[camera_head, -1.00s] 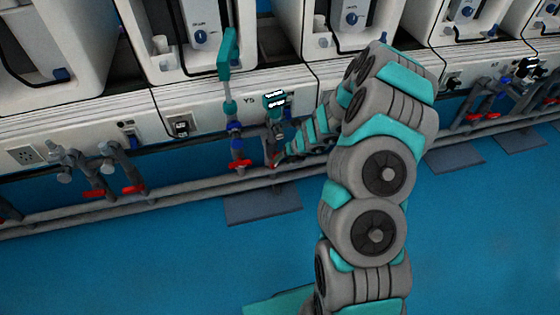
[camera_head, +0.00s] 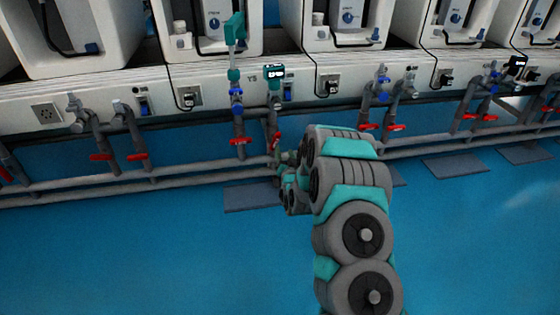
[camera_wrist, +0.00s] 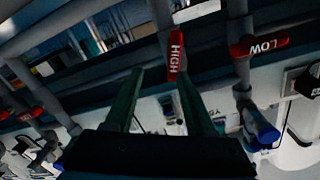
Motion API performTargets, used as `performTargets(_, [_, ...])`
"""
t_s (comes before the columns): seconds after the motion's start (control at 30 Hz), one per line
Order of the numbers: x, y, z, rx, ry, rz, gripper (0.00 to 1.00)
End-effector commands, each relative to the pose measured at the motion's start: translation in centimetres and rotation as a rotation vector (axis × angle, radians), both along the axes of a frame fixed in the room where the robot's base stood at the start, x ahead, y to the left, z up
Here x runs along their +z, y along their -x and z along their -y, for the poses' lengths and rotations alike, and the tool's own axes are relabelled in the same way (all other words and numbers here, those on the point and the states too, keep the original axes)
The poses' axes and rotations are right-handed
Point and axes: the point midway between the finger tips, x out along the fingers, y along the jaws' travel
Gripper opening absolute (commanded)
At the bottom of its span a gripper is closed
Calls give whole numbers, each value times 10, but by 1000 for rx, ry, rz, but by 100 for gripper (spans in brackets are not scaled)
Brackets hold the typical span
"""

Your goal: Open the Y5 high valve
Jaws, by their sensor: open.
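The red HIGH valve handle (camera_wrist: 175,54) of Y5 is in the wrist view, running roughly along its grey pipe. In the head view the handle (camera_head: 276,140) shows as a small red piece on the right pipe under the Y5 label. The red LOW handle (camera_wrist: 262,46) lies crosswise on the neighbouring pipe; in the head view it is to the left (camera_head: 240,141). My gripper (camera_wrist: 158,74) is open, its two fingers pointing toward the pipes. The HIGH handle appears close to the right fingertip; I cannot tell whether they touch. In the head view my gripper (camera_head: 279,157) is partly hidden by my arm.
A blue valve (camera_wrist: 262,128) is right of the fingers in the wrist view. More red-handled pipes (camera_head: 118,157) line the bench on both sides. Horizontal grey pipes (camera_head: 170,177) run low along the bench. The blue floor (camera_head: 130,255) in front is open.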

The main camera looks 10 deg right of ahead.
Motion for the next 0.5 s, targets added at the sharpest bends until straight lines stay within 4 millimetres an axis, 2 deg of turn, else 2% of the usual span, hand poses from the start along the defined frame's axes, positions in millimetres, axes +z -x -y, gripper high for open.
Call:
performTargets(0.03, [-1,-1,-9,25,26,22,55])
performTargets(0.13, [5,-3,-18,48,53,49,55])
performTargets(0.27, [7,-8,-18,49,55,52,55])
performTargets(0.5, [5,-32,-18,49,52,51,55])
